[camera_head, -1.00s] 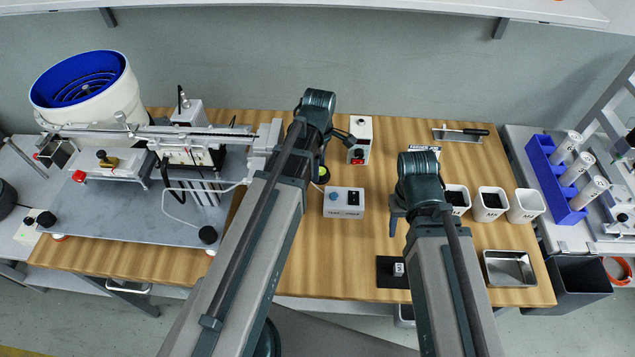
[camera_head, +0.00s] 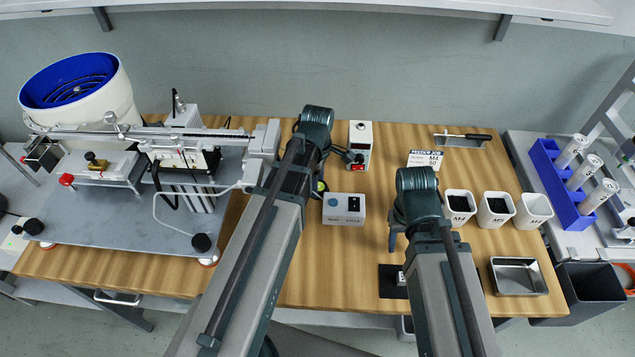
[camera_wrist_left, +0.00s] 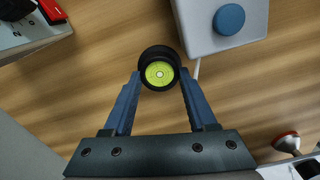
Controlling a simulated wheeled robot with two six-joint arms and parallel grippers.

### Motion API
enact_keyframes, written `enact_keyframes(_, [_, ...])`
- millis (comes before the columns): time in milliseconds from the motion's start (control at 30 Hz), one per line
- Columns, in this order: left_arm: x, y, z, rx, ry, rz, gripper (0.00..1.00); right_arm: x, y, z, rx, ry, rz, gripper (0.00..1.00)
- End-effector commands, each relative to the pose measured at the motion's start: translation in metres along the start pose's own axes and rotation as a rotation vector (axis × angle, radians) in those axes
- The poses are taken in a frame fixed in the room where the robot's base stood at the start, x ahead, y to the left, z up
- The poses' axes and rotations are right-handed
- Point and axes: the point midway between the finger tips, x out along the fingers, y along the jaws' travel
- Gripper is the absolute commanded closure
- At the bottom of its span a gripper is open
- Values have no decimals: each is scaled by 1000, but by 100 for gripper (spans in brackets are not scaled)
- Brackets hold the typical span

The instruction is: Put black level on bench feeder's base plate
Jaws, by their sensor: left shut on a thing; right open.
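The black level (camera_wrist_left: 160,70) is a round black puck with a yellow-green bubble face. In the left wrist view it sits between the fingertips of my left gripper (camera_wrist_left: 160,82), which is shut on it. In the head view a small part of the level (camera_head: 320,186) shows beside my left wrist; the arm hides most of that gripper. I cannot tell its height above the wood. The bench feeder's grey base plate (camera_head: 125,222) lies to the left, under the feeder. My right gripper (camera_head: 393,238) is open, low over the right part of the bench, partly hidden by its arm.
A grey box with a blue button (camera_head: 344,208) stands just right of the level. The feeder's white bowl (camera_head: 100,105), rail and black knob (camera_head: 201,242) stand on the left. White bins (camera_head: 496,209) and a metal tray (camera_head: 518,276) are at right. The plate's front area is bare.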

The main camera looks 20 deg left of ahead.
Motion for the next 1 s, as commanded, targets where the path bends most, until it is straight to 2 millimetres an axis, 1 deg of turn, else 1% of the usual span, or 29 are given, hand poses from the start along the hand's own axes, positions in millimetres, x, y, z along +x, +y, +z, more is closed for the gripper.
enact_keyframes(33, [1,0,0,0,0,0,37,1,0,0,0,0,0,50])
enact_keyframes(167, [0,0,0,0,0,0,14,0,0,0,0,0,0,50])
enact_keyframes(200, [0,0,0,0,0,0,12,0,0,0,0,0,0,50])
enact_keyframes(467, [0,0,0,0,0,0,12,0,0,0,0,0,0,50])
enact_keyframes(667, [-7,0,0,0,0,0,12,-7,1,0,0,0,0,50])
enact_keyframes(867, [-26,0,0,0,0,0,12,-26,2,2,0,0,0,50])
enact_keyframes(1000, [-46,0,0,0,0,0,12,-46,4,3,1,0,0,50])
